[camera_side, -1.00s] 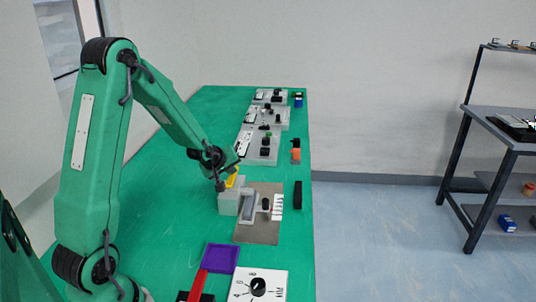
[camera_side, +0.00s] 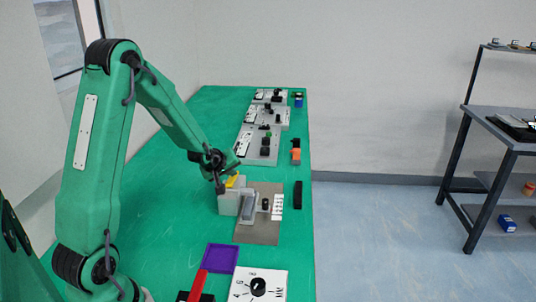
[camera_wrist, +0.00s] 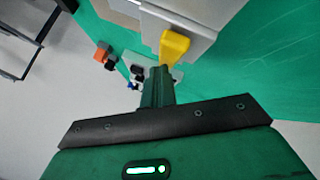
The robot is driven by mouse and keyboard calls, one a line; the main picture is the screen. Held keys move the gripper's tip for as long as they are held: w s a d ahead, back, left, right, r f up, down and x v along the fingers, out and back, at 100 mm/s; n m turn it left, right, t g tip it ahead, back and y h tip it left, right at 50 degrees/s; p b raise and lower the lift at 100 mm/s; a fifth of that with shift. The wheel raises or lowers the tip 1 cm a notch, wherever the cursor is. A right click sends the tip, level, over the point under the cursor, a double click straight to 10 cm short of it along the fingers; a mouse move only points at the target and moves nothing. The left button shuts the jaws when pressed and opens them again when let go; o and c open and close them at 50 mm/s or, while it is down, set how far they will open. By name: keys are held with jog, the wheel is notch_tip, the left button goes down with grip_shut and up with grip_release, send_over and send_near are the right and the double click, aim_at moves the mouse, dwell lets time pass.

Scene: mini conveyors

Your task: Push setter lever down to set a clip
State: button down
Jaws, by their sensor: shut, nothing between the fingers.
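The setter station is a pale grey block (camera_side: 229,202) on a grey-brown base plate (camera_side: 258,233). The yellow setter lever (camera_side: 235,181) is at the top of the block, partly behind my gripper (camera_side: 221,188). In the wrist view the lever (camera_wrist: 175,46) sticks out from the grey housing (camera_wrist: 215,15), just beyond my fingertips (camera_wrist: 161,70). My gripper is shut and empty, close beside the lever. I cannot tell whether it touches the lever. No clip can be made out clearly.
A black knob (camera_side: 265,203) and a white strip (camera_side: 278,207) are right of the block. A purple tray (camera_side: 220,258) and a white dial panel (camera_side: 259,285) are nearer the camera. More grey stations (camera_side: 262,148) stand farther back. Green table lies clear left of the block.

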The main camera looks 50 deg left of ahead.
aim_at(231, 179)
jog(key=shift+s+d, duration=0.1)
dwell(0.4)
jog(key=shift+r, duration=1.1)
jog(key=shift+r, duration=0.2)
jog(key=shift+r, duration=2.35)
jog(key=s+d+r+m+g+h, duration=0.1)
jog(key=s+d+r+m, duration=0.3)
jog(key=d, duration=0.3)
jog(key=s+d+r+m+h, duration=0.2)
jog(key=s+d+r+m, duration=0.15)
jog(key=d, duration=0.45)
jog(key=s+d+r+m, duration=0.1)
jog(key=s+d+m, duration=0.2)
jog(key=s, duration=0.4)
jog(key=s+d+r+m+g+h, duration=0.1)
jog(key=s+d+m, duration=0.3)
jog(key=s+d, duration=0.2)
jog(key=shift+s+r+g, duration=0.25)
jog(key=shift+s+g, duration=0.05)
jog(key=shift+s, duration=0.65)
